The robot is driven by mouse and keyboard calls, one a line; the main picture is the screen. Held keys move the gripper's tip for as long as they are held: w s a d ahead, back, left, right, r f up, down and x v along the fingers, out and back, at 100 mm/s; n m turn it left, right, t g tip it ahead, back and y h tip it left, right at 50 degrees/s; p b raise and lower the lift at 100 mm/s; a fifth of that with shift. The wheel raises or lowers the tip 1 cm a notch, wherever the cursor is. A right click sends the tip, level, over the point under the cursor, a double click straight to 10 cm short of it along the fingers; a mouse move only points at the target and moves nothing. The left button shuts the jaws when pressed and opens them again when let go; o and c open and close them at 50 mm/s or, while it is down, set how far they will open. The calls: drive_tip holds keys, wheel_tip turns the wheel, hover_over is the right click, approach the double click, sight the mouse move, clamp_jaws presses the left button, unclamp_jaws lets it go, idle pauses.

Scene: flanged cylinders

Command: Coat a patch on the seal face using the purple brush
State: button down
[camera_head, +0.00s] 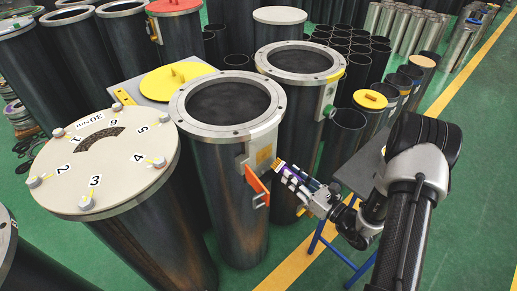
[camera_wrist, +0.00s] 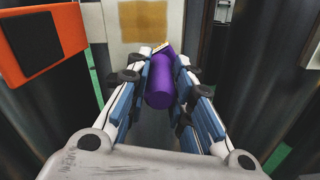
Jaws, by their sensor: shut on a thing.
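My gripper (camera_head: 298,180) is shut on the purple brush (camera_head: 287,172), in front of the middle open cylinder. In the wrist view the brush's thick purple handle (camera_wrist: 160,88) lies between the blue-padded fingers (camera_wrist: 163,85). Its pale yellowish tip (camera_wrist: 159,47) points away from me, toward a light plate (camera_wrist: 118,52) on the cylinder's side. A tan square patch (camera_wrist: 144,20) is on that plate, just beyond the tip. I cannot tell whether the tip touches the plate. The cylinder's grey flange ring (camera_head: 188,126) is on top, above my gripper.
An orange lever (camera_head: 257,184) sticks out beside the plate, close left of my gripper; it also shows in the wrist view (camera_wrist: 68,28). A numbered lid (camera_head: 112,166) covers the left cylinder. Another open cylinder (camera_head: 297,61) stands behind. Green floor lies open at the right.

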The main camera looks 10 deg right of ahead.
drive_tip(key=v, duration=0.4)
drive_tip(key=shift+s+d, duration=0.1)
drive_tip(key=shift+s, duration=0.15)
idle(0.4)
